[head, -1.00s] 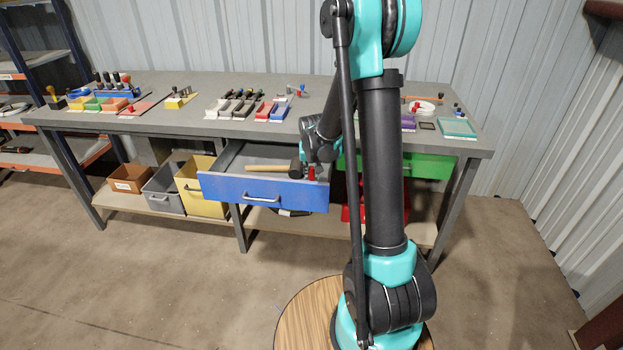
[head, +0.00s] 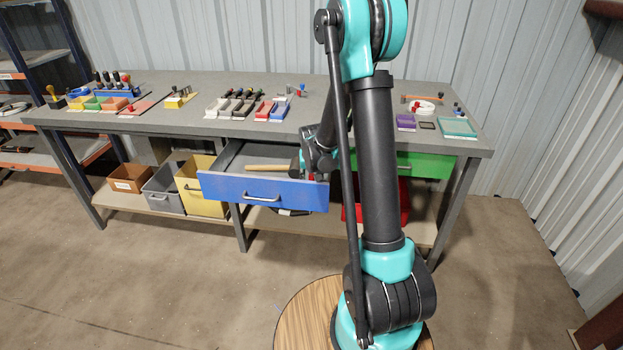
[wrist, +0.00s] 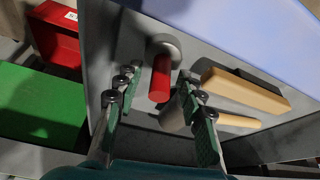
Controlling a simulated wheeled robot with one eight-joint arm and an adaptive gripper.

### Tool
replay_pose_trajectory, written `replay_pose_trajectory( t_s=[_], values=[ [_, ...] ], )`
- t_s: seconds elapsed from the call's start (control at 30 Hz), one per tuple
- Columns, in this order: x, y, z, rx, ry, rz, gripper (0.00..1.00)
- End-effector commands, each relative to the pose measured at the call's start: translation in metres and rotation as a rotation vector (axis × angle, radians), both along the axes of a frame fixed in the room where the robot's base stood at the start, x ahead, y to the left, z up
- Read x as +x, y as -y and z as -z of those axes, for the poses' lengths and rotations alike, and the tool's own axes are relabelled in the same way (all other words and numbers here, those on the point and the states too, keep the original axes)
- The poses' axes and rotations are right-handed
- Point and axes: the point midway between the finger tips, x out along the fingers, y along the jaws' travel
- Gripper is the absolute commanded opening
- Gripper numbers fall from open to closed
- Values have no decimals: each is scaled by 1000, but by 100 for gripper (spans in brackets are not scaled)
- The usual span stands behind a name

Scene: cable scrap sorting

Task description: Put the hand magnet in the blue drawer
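The hand magnet, with a red handle (wrist: 161,78) and a round grey base, shows in the wrist view inside the open blue drawer (head: 262,193). Its handle points up toward my wrist camera. My gripper (wrist: 158,112) is open, its two green-padded fingers spread on either side of the red handle with visible gaps. In the wrist view the blue drawer front (wrist: 240,28) runs along the top, above the grey drawer floor. In the head view my arm hides most of my gripper and the magnet; only a bit of red (head: 311,177) shows.
A wooden-handled mallet (head: 267,168) and a wooden block with a dark part (wrist: 245,92) lie in the drawer beside the magnet. A green drawer (head: 425,165) and a red bin (wrist: 55,38) are close by. The workbench top (head: 340,88) holds several small tools and trays.

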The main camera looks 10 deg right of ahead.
Motion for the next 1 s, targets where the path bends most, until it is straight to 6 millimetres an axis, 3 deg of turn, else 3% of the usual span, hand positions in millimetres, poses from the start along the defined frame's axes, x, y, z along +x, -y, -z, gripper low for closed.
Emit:
replay_pose_trajectory(
  t_s=[0.33, 1.0],
  values=[
    [-4, -1, -13, 0, 0, 0, 39],
    [-41, -5, -101, 0, 0, 0, 39]
  ],
)
